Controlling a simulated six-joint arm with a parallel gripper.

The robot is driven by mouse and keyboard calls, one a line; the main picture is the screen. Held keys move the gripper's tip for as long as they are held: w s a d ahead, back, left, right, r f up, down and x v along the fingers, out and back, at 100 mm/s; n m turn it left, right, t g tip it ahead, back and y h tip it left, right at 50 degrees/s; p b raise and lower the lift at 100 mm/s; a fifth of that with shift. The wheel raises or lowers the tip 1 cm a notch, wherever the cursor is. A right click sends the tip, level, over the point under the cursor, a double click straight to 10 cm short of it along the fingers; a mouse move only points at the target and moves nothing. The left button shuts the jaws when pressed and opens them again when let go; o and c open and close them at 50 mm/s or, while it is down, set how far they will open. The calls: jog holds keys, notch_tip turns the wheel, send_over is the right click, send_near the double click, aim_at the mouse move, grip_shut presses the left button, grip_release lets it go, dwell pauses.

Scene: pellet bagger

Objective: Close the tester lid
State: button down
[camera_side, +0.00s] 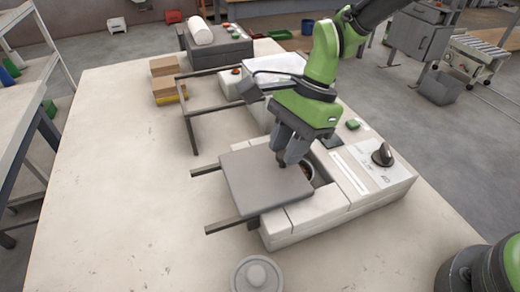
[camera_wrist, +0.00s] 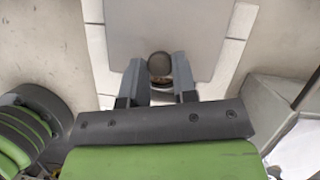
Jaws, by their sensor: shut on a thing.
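The tester lid (camera_side: 258,185) is a flat grey plate on the white tester (camera_side: 330,205). It is offset to the left, toward two dark rails that stick out on that side. Part of a round opening with dark contents (camera_side: 308,172) shows at the lid's right edge. My gripper (camera_side: 287,162) points down at that edge. In the wrist view my gripper (camera_wrist: 159,70) has its fingers on either side of a round dark knob (camera_wrist: 159,64) on the lid (camera_wrist: 160,30), shut on it. The fingers hide the knob in the side view.
A control panel with a black dial (camera_side: 383,155) is on the tester's right. A dark frame (camera_side: 190,120) and stacked boxes (camera_side: 168,82) stand behind. A round grey lidded pot (camera_side: 257,275) is at the front. The table's left side (camera_side: 110,200) is clear.

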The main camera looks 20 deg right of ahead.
jog(key=d, duration=0.6)
jog(key=shift+d, duration=0.25)
jog(key=c, duration=0.9)
grip_release()
jog(key=v, duration=1)
jog(key=shift+r, duration=0.1)
